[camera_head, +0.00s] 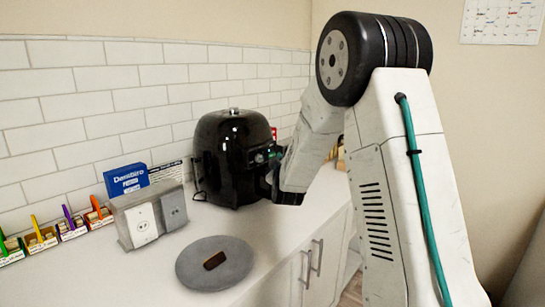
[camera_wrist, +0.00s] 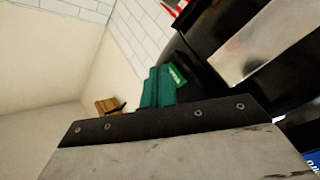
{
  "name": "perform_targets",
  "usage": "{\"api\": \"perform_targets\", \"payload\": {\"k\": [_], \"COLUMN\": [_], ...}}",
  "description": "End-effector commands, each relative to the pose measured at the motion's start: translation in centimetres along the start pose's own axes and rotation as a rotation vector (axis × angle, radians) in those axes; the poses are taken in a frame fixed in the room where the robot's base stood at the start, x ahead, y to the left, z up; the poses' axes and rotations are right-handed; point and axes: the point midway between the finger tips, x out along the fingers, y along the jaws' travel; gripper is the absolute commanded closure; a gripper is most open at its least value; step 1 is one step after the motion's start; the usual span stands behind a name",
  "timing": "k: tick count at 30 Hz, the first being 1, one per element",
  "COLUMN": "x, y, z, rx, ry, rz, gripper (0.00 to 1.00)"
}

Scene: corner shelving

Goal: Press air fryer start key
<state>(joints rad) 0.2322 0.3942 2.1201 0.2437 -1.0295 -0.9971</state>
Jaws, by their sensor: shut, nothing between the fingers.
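The black air fryer (camera_head: 225,150) stands on the counter against the tiled wall in the head view. In the wrist view its dark body (camera_wrist: 190,32) fills the upper right, with a bright metallic patch on it. My gripper's teal fingers (camera_wrist: 159,84) are shut and empty, close to the fryer's front. A small green lit patch (camera_wrist: 178,75) shows just beside the fingertips; I cannot tell whether they touch it. In the head view my gripper (camera_head: 273,158) is at the fryer's right side, largely hidden by my arm. The start key itself cannot be made out.
A grey round plate (camera_head: 190,270) with a brown bar (camera_head: 214,260) lies in front of the fryer. A socket box (camera_head: 130,222), a blue box (camera_head: 125,178) and several small colourful holders line the wall at left. Cabinet doors (camera_head: 290,283) are below the counter.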

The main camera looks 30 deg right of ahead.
Motion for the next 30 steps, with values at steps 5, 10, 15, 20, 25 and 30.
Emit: {"api": "perform_targets", "payload": {"k": [5, 10, 15, 20, 25, 30], "x": [0.00, 0.00, 0.00, 0.22, 0.57, 0.58], "y": [0.00, 0.00, 0.00, -0.16, -0.44, -0.44], "z": [0.00, 0.00, 0.00, -0.16, -0.42, -0.43], "rx": [0.000, 0.000, 0.000, 0.000, 0.000, 0.000], "ry": [0.000, 0.000, 0.000, 0.000, 0.000, 0.000], "rz": [0.000, 0.000, 0.000, 0.000, 0.000, 0.000], "gripper": [1.00, 1.00, 1.00, 1.00, 1.00, 1.00]}}
